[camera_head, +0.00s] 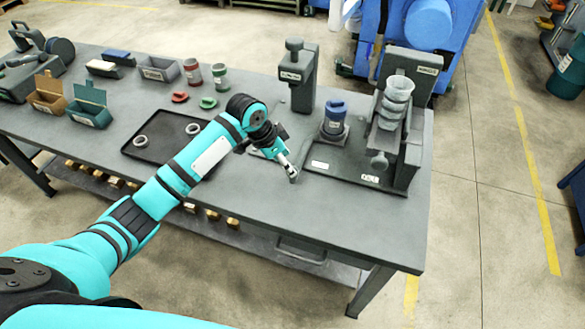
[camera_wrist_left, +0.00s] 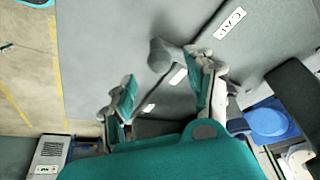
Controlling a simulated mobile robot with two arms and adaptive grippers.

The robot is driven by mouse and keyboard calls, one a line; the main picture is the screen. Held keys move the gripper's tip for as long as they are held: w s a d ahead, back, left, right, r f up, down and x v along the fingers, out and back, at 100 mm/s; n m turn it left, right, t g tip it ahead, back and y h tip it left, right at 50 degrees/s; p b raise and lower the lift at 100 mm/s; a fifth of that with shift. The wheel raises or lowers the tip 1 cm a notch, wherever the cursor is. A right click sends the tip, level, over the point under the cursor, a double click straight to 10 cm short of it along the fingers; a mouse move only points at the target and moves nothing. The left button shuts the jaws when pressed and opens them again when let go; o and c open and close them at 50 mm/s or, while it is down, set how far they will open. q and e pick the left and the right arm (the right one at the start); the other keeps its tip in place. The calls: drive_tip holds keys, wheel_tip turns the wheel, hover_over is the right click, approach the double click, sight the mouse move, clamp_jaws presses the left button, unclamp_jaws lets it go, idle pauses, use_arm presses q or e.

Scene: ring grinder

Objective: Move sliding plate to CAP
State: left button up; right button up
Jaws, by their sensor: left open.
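My left gripper (camera_head: 290,173) is just left of the dark base plate (camera_head: 345,172) on the workbench. In the left wrist view its two fingers (camera_wrist_left: 165,90) are spread apart with nothing between them. The plate bears a white CAP label (camera_head: 370,178) at its right end, also visible in the left wrist view (camera_wrist_left: 229,23), and another white label (camera_head: 320,165) to the left. A blue-topped container (camera_head: 334,118) stands upright on a small grey square plate (camera_head: 333,136), which looks like the sliding plate. The gripper is apart from this container. My right gripper is not in view.
A grey post (camera_head: 298,80) stands behind. A black tray (camera_head: 150,143) with rings lies left. The bench front edge is clear.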

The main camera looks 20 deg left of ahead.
use_arm(q)
drive_tip(key=x, duration=0.5)
drive_tip(key=shift+w+d+f, duration=0.1)
drive_tip(key=shift+d+f, duration=0.05)
drive_tip(key=shift+f, duration=0.2)
clamp_jaws()
